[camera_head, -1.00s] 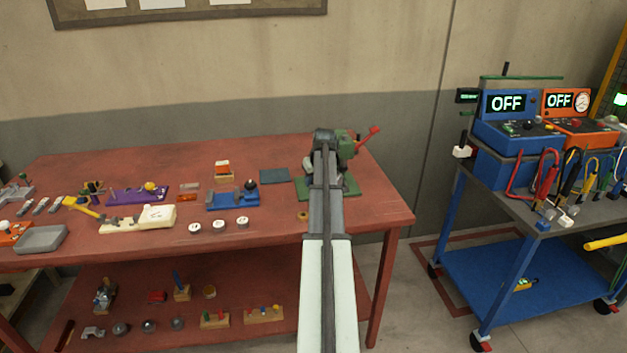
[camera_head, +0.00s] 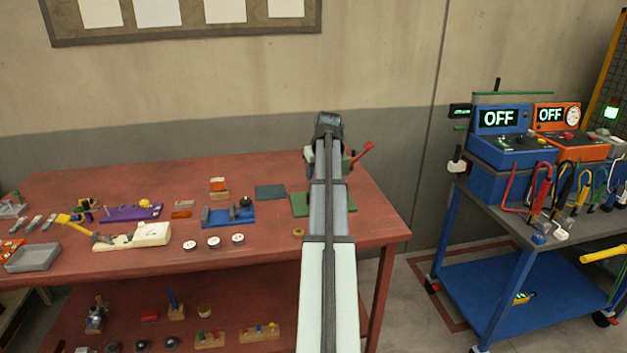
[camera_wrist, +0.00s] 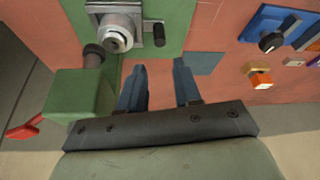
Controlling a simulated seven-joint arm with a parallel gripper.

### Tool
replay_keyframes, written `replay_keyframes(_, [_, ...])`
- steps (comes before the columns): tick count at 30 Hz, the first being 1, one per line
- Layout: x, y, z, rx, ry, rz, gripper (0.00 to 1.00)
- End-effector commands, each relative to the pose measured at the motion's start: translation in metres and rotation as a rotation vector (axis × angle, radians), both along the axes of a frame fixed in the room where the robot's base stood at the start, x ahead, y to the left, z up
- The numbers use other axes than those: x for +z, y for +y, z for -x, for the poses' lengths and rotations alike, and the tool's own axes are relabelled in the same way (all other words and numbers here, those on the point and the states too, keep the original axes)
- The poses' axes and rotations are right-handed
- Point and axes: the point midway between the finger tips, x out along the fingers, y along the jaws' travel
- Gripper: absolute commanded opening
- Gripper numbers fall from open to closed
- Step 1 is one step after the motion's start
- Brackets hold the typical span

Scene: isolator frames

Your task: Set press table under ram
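The press stands at the right end of the red workbench. Its green base (camera_head: 300,205) and red lever (camera_head: 363,153) show in the head view, but my arm hides most of the rest. In the wrist view, its green head (camera_wrist: 78,95) is at lower left, with a dark rod, which looks like the ram (camera_wrist: 93,55), at its upper edge. A round grey metal piece (camera_wrist: 115,33), apparently the press table, sits on the green base plate. My gripper (camera_wrist: 160,80) is open and empty, right of the green head and below the round piece in the picture. My arm hides the fingers in the head view.
A dark flat plate (camera_head: 270,192) lies left of the press. A blue fixture (camera_head: 230,216) and several white round pieces stand further left. A small brass ring (camera_head: 298,232) lies near the front edge. A blue cart (camera_head: 500,262) stands right of the workbench.

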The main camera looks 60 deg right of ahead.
Motion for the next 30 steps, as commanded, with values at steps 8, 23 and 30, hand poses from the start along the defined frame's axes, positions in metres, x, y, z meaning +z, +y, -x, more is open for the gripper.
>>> replay_keyframes(8, [0.009,0.002,0.003,0.000,-0.001,0.001,0.33])
replay_keyframes(23, [0.009,0.023,-0.027,0.047,0.000,0.000,0.33])
replay_keyframes(30, [0.009,0.050,-0.067,0.107,0.011,0.006,0.33])
